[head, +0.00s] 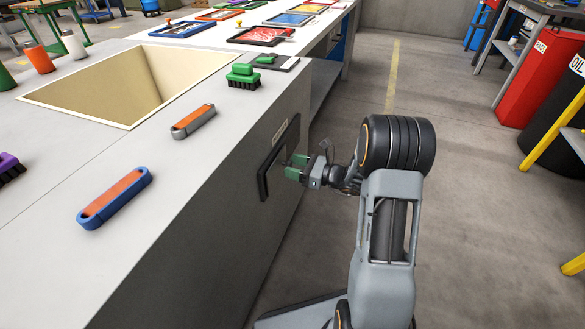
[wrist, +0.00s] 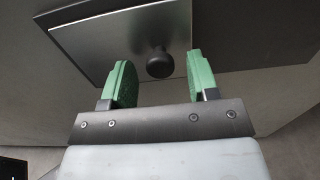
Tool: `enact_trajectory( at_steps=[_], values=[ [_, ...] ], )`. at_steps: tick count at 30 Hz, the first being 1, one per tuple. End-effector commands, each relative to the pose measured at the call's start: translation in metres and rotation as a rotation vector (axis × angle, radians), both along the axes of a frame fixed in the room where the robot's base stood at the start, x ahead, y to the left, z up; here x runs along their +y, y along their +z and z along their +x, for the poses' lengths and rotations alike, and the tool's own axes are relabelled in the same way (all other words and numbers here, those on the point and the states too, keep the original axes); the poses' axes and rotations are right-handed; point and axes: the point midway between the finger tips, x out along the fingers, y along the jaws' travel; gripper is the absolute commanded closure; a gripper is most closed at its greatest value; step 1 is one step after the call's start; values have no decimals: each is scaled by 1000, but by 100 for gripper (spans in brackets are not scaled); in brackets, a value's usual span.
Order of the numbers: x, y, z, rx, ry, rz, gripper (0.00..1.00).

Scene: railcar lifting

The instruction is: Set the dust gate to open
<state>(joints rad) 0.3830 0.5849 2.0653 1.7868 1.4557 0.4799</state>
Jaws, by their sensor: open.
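The dust gate is a grey sliding plate (wrist: 105,42) in a dark frame (head: 263,184) on the side of the bench. A round black knob (wrist: 159,63) sticks out from the plate. My gripper (head: 297,167) is at the frame, in front of the plate. In the wrist view its two green fingers (wrist: 161,72) are apart, one on each side of the knob, with visible gaps between them and it. In the head view my gripper hides the knob and part of the plate.
The grey bench top (head: 60,125) has a square opening (head: 128,126) in it. A blue-and-orange tool (head: 114,198), a grey-and-orange tool (head: 193,121) and a green brush (head: 243,77) lie on it. The floor right of my arm is clear up to a red bin (head: 535,80).

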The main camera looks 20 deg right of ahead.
Motion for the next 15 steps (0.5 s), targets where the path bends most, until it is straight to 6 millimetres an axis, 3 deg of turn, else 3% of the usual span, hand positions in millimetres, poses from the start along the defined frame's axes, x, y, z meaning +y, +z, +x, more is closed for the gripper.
enact_trajectory(
  at_steps=[14, 15],
  values=[
    [7, 0, 5, -1, 0, -1, 45],
    [8, 0, 5, -1, 0, -1, 49]
  ],
)
